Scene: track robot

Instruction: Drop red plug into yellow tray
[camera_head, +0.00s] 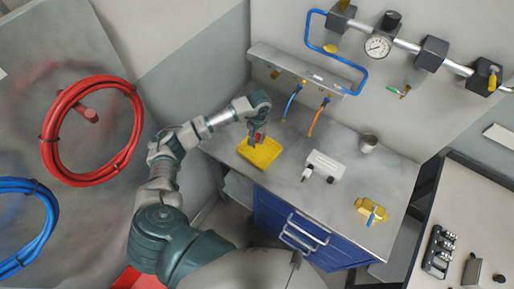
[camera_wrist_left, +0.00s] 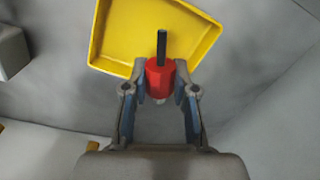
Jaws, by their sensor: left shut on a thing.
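The red plug (camera_wrist_left: 160,78) is a red cylinder with a dark pin. My left gripper (camera_wrist_left: 161,85) is shut on it in the left wrist view. The yellow tray (camera_wrist_left: 150,18) lies just beyond the plug in that view, and the plug overlaps its near edge. In the head view the yellow tray (camera_head: 262,157) rests on the grey workbench, with my left gripper (camera_head: 257,138) at its far edge. The red plug (camera_head: 254,139) shows only as a small patch between the fingers there. My right gripper is not in view.
The workbench (camera_head: 335,215) holds a white box (camera_head: 325,165), a grey cup (camera_head: 368,144) and a yellow valve (camera_head: 371,211). Blue and orange hoses hang from the wall rack behind. A red hose coil (camera_head: 134,130) hangs at left.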

